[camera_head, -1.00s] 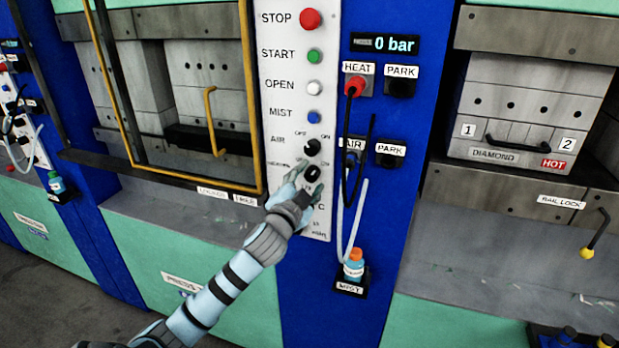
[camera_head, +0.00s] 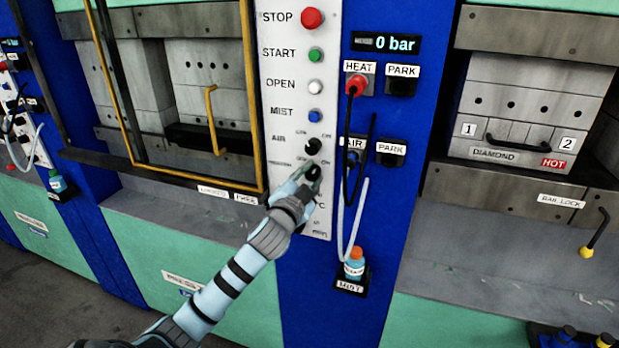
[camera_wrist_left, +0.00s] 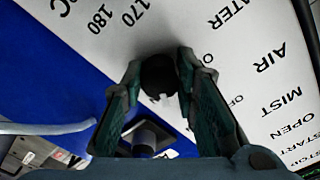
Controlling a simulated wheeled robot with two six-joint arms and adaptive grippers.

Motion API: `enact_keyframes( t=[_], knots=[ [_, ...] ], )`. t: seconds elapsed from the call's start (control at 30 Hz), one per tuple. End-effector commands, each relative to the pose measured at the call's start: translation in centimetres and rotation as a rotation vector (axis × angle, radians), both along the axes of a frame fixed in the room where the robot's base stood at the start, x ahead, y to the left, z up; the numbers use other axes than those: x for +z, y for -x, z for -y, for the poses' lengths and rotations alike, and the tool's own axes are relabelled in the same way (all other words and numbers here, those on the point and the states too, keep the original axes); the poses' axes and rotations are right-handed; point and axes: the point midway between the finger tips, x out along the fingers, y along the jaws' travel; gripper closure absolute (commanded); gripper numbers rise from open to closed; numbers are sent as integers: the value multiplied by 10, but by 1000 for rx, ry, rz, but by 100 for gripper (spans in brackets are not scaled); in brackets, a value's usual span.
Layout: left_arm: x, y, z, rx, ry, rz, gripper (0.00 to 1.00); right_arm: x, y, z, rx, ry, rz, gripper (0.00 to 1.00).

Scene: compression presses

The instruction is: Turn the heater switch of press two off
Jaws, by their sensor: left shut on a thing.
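A white control panel (camera_head: 292,120) carries a column of buttons and black rotary switches. My left gripper (camera_head: 309,180) is at the black heater switch, the lower of two black knobs, and largely covers it in the head view. In the left wrist view my left gripper (camera_wrist_left: 160,88) has one finger on each side of the heater switch (camera_wrist_left: 158,76) and is shut on it. A small white mark shows on the lower edge of the knob. The small OFF and ON lettering beside it is hard to read. My right gripper is not in view.
The black air switch (camera_head: 314,145) sits just above the held knob. A yellow-framed guard (camera_head: 252,90) stands to the left.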

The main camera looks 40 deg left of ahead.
Motion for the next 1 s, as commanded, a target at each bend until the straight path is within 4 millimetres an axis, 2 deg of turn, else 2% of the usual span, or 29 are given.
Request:
enact_keyframes(
  t=[0.27,1.0],
  knots=[
    [-1,0,0,1,137,45,100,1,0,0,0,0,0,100],
    [-3,-1,2,2,763,262,100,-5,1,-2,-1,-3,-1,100]
  ],
)
